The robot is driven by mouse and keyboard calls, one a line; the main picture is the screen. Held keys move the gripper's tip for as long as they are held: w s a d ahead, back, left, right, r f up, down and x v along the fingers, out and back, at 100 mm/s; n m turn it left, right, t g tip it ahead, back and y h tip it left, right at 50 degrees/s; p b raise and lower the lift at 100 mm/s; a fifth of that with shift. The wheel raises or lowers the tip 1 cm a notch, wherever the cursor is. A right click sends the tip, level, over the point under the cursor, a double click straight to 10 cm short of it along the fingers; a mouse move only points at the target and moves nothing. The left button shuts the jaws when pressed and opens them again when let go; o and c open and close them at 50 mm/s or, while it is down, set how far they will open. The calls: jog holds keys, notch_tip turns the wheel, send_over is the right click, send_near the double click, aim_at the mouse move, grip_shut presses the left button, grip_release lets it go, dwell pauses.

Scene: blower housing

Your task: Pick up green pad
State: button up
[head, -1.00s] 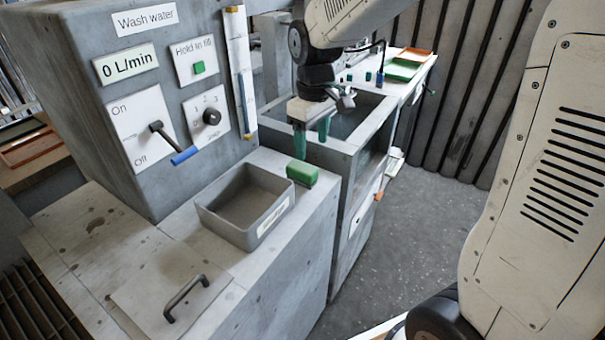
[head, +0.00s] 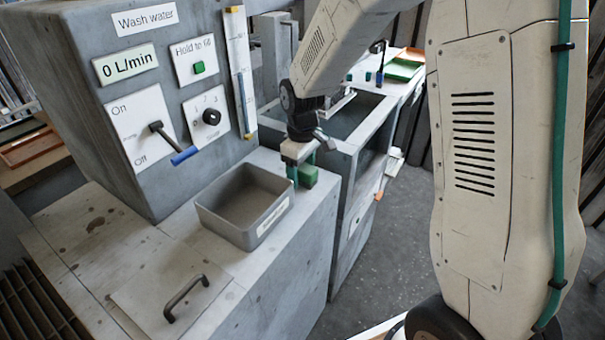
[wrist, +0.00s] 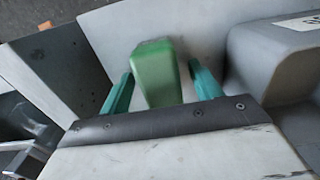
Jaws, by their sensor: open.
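The green pad (head: 308,176) is a small green block on the grey worktop, just right of the grey bin. In the wrist view the pad (wrist: 156,73) lies between the two teal fingers, with a gap on each side. My gripper (head: 302,172) is open and points down at the pad, with its fingers partly in front of it. It also shows in the wrist view (wrist: 160,85), with one finger left and one right of the pad. Whether the fingertips reach the worktop is hard to tell.
The grey bin (head: 243,206) with a label stands close to the left of the pad. A control panel (head: 165,100) with a blue-tipped lever (head: 183,155) rises behind the bin. An open basin (head: 360,115) lies beyond the worktop. The worktop edge is close to the pad's right.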

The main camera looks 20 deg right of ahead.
aim_at(302, 166)
jog(key=shift+c, duration=0.3)
jog(key=c, duration=1.1)
jog(key=shift+o, duration=0.2)
notch_tip(302, 166, up, 10)
jog(key=shift+r, duration=0.1)
